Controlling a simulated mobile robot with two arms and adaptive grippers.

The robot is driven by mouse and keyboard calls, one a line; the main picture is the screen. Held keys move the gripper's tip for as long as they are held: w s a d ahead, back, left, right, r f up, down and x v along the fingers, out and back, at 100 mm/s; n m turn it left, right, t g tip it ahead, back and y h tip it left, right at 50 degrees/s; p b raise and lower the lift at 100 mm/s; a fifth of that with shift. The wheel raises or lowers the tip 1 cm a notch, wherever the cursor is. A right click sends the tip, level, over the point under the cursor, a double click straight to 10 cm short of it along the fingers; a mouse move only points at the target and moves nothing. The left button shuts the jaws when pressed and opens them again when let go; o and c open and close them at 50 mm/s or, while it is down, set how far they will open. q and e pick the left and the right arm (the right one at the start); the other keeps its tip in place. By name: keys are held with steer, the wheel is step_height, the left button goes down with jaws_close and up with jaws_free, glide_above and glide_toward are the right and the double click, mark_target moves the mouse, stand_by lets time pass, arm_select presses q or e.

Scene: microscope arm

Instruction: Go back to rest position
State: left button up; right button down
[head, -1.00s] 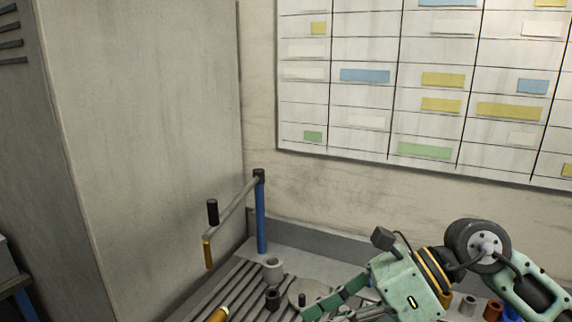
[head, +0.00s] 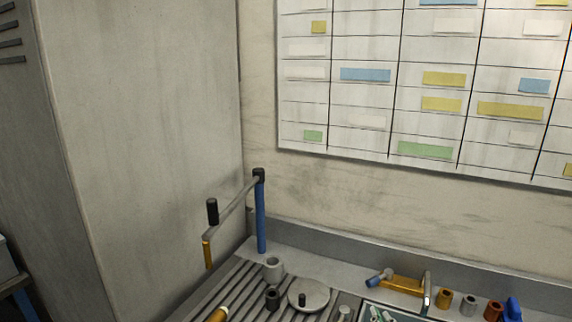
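Neither of my grippers shows in the head view. The microscope arm stands at the back left of the bench: a blue upright post (head: 261,217) with a grey crossbar (head: 231,208) reaching out to the left. At the bar's end are a black cylinder (head: 212,211) on top and a yellow tube (head: 208,253) hanging below. Nothing is touching it.
A grey slatted bench (head: 232,286) carries a grey ring (head: 273,268), a black ring (head: 272,299) and a round disc (head: 318,297). A yellow tool (head: 402,284) and several small cylinders stand at right. A tall grey cabinet (head: 140,150) borders the left.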

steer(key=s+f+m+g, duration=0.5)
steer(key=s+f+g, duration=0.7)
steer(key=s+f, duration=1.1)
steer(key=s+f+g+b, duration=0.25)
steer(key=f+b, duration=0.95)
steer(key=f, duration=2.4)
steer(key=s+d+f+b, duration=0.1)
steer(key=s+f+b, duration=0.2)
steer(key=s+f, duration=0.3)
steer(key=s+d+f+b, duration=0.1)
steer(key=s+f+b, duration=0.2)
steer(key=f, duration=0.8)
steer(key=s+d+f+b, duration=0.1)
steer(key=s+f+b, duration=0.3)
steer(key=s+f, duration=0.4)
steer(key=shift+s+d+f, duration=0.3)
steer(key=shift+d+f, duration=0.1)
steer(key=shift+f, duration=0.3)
